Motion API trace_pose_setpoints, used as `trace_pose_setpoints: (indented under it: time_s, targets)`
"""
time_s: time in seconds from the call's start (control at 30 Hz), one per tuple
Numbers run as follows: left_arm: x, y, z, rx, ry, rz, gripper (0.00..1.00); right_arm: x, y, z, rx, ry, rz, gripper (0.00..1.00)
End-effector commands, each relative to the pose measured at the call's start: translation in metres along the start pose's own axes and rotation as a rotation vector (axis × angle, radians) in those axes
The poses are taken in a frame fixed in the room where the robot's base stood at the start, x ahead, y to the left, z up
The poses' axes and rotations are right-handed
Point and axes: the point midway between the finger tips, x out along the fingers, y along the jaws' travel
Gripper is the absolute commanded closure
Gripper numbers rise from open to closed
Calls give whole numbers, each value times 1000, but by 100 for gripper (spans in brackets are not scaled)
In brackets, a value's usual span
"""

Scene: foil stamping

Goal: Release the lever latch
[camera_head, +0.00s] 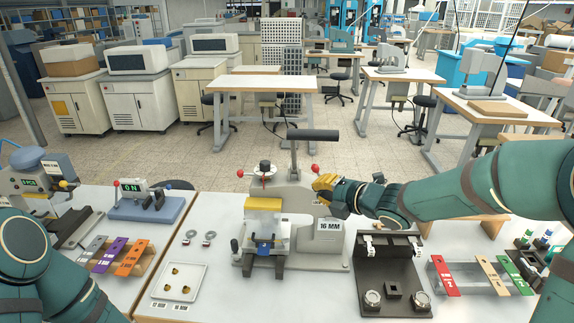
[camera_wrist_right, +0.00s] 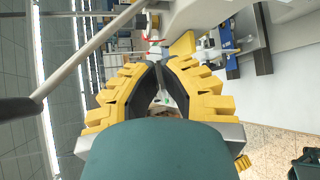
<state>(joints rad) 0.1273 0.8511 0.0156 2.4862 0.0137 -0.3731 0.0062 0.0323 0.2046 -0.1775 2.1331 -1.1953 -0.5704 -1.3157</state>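The grey stamping press (camera_head: 293,205) stands mid-table, with a "16 MM" label and a black-handled lever (camera_head: 312,135) rising at its top. A small lever with a red knob (camera_head: 314,168) sticks out of its right side, and another red knob (camera_head: 240,173) is on its left. My right gripper (camera_head: 322,184) is just below and beside the right knob. In the right wrist view its yellow fingers (camera_wrist_right: 161,62) converge with a narrow gap, and red and pale parts show beyond the tips. Whether they touch or grip anything is unclear. My left arm is at the lower left; its gripper is out of sight.
A black fixture (camera_head: 395,280) stands right of the press. A white tray (camera_head: 180,280) with small gold pieces lies at the front left. Coloured strips lie on a left rack (camera_head: 140,268) and a right rack (camera_head: 480,277). Table between tray and press is mostly free.

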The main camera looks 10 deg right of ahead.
Motion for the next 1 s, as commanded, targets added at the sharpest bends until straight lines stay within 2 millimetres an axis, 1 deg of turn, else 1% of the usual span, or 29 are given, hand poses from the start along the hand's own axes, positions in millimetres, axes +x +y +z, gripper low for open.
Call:
trace_pose_setpoints:
  time_s: [0.1, 0.37, 0.47, 0.53, 0.67, 1.0]
  targets:
    - [0, 0, 0, 0, 0, 0, 100, -2, 4, 2, -28, -1, 6, 100]
    - [0, 0, 0, 0, 0, 0, 100, -2, 3, 2, -26, 0, 5, 100]
    - [0, 0, 0, 0, 0, 0, 100, 2, 3, 1, -26, 1, 5, 100]
    - [0, 0, 0, 0, 0, 0, 100, 8, 3, 1, -26, 2, 4, 100]
    - [1, 0, 1, 1, -1, 0, 100, 26, 2, 0, -25, 3, 4, 100]
    - [1, 0, 1, 1, -2, 0, 100, 93, 4, 0, -25, 3, 5, 100]
